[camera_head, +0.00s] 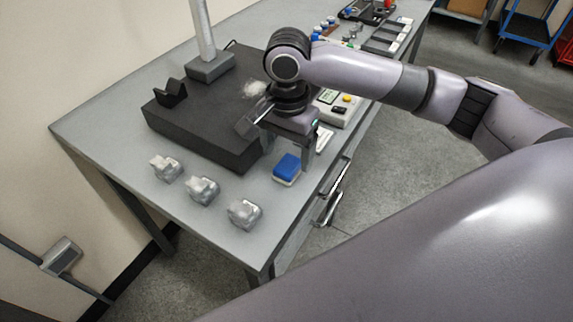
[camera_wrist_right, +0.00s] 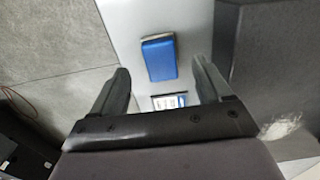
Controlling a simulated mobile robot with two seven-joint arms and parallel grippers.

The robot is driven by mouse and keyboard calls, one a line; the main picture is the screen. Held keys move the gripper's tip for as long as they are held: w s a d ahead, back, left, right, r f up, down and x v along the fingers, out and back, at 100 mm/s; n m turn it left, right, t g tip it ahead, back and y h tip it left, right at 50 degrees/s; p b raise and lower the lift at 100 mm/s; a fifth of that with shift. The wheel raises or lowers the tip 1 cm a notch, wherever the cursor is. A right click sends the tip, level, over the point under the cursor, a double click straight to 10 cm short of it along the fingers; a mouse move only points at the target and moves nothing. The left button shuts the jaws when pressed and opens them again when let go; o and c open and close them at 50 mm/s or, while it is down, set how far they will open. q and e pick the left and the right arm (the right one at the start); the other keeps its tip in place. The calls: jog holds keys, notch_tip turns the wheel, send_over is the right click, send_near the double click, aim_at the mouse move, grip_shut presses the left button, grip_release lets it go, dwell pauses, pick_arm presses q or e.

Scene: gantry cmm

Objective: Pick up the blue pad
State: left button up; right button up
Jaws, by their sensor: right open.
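The blue pad (camera_head: 287,166) is a small block with a blue top and a pale base. It lies on the grey table (camera_head: 140,112) near the front edge, right of the dark slab. In the right wrist view the blue pad (camera_wrist_right: 159,58) shows ahead of and between the two fingers. My right gripper (camera_head: 290,150) is open and empty, just behind and above the pad in the head view. It also shows in the right wrist view (camera_wrist_right: 160,85), its fingers apart and not touching the pad. My left gripper is not in view.
A dark slab (camera_head: 195,130) with a V-block (camera_head: 172,92) and a post stands behind. Several shiny metal parts (camera_head: 203,190) lie left of the pad. A device with buttons (camera_head: 338,108) sits right of the gripper. Drawer handles (camera_head: 330,205) stick out at the front.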

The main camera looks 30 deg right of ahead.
notch_tip(320, 180, down, 4)
jog(key=shift+w+d+f, duration=0.1)
jog(key=shift+d, duration=0.05)
jog(key=c, duration=1.1)
jog(key=shift+c, duration=0.2)
jog(key=shift+r, duration=0.2)
notch_tip(320, 180, up, 20)
jog(key=p, duration=0.3)
jog(key=n, duration=1)
send_over(288, 164)
jog(key=s, duration=0.2)
notch_tip(288, 164, down, 10)
jog(key=shift+d+f+n, duration=0.1)
jog(key=shift+f+n, duration=0.9)
jog(key=shift+f, duration=0.05)
